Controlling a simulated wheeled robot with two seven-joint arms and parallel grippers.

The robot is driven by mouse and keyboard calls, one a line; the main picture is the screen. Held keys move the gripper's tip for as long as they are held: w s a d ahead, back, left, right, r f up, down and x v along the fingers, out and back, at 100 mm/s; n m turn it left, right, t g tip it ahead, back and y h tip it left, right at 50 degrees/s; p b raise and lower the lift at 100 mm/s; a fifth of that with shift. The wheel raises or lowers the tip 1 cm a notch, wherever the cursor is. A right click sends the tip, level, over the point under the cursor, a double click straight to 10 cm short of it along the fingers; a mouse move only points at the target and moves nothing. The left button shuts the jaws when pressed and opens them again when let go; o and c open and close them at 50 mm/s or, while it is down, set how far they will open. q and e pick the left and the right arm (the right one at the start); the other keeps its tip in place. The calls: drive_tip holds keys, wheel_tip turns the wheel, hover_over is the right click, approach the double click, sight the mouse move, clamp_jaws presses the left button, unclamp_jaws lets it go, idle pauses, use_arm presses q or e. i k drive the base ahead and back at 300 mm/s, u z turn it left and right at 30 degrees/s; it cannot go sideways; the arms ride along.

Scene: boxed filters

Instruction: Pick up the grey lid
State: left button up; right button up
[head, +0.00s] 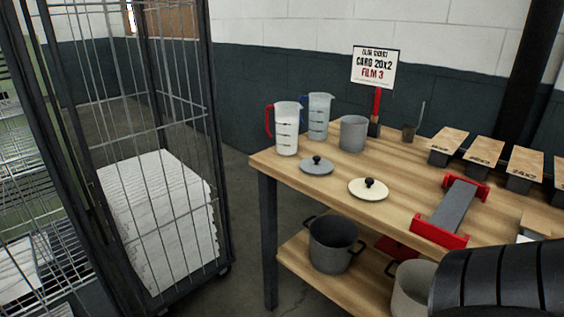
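The grey lid (317,166) is a flat disc with a black knob. It lies on the wooden table (285,178) near its left end, in front of the measuring jugs. A cream lid (369,190) with a black knob lies to its right, a little apart from it. Neither of my grippers shows in the head view. A black ribbed part, probably of my own arm, fills the bottom right corner and hides part of the table and the lower shelf.
Behind the grey lid stand a red-handled jug (287,130), a blue-handled jug (319,117) and a grey pot (353,134). A red-ended grey block (452,208) lies to the right. A wire cage trolley (215,150) stands left, across a floor gap. Pots sit on the lower shelf.

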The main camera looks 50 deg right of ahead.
sight(316, 164)
drive_tip(key=z, duration=0.35)
drive_tip(key=i, duration=0.85)
drive_tip(key=z, duration=0.85)
